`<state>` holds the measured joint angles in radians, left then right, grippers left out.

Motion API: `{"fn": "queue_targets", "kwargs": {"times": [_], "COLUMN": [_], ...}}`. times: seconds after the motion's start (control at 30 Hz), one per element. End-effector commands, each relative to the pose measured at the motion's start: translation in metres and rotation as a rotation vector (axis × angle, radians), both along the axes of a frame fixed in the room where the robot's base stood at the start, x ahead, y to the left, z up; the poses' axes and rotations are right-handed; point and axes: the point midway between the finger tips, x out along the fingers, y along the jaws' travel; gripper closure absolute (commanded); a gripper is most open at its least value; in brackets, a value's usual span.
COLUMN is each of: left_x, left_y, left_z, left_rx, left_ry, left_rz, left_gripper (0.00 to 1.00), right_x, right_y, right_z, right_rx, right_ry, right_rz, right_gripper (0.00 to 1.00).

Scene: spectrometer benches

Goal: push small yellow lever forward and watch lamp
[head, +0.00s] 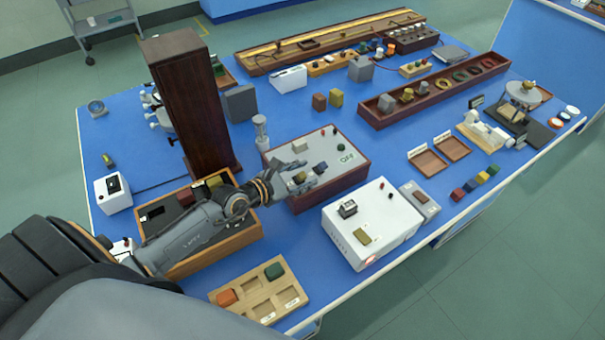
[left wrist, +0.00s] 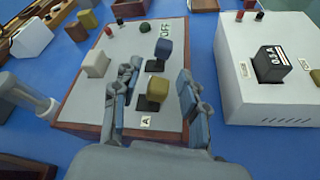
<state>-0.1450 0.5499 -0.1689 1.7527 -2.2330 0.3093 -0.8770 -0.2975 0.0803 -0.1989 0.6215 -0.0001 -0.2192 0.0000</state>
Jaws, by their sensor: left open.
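The small yellow lever (left wrist: 158,91) stands on a dark base on the grey top of a wood-sided box (head: 333,189), beside a label "A". In the head view the lever (head: 299,178) is partly hidden by my left gripper (head: 290,176). In the left wrist view my left gripper (left wrist: 152,88) is open, with one finger on each side of the lever and visible gaps. A dark blue lever (left wrist: 163,53) stands just beyond it. My right gripper is not in view.
A pale block (head: 300,147) sits on the box top. A white instrument box (head: 371,222) stands close to the right. A tall dark wooden column (head: 190,100) and a wooden tray (head: 150,212) are to the left. A compartment tray (head: 245,312) lies in front.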

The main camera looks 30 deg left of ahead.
Motion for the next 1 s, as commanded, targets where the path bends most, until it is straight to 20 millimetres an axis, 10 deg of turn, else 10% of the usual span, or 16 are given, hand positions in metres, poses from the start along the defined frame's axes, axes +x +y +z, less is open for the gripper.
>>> {"fn": "queue_targets", "kwargs": {"times": [0.13, 0.33, 1.0], "left_x": [0.000, 0.000, 0.006], "left_y": [0.000, 0.000, 0.011], "left_z": [0.000, 0.000, 0.001], "left_rx": [0.000, 0.000, -0.181], "left_ry": [0.000, 0.000, 0.109], "left_rz": [0.000, 0.000, 0.001], "left_gripper": [0.61, 1.00, 1.00], "right_x": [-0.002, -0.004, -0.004], "right_y": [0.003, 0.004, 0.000], "right_z": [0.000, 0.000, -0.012], "right_rx": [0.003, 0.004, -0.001], "right_ry": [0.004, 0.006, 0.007], "right_rz": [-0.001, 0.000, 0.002], "right_gripper": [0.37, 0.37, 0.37]}}
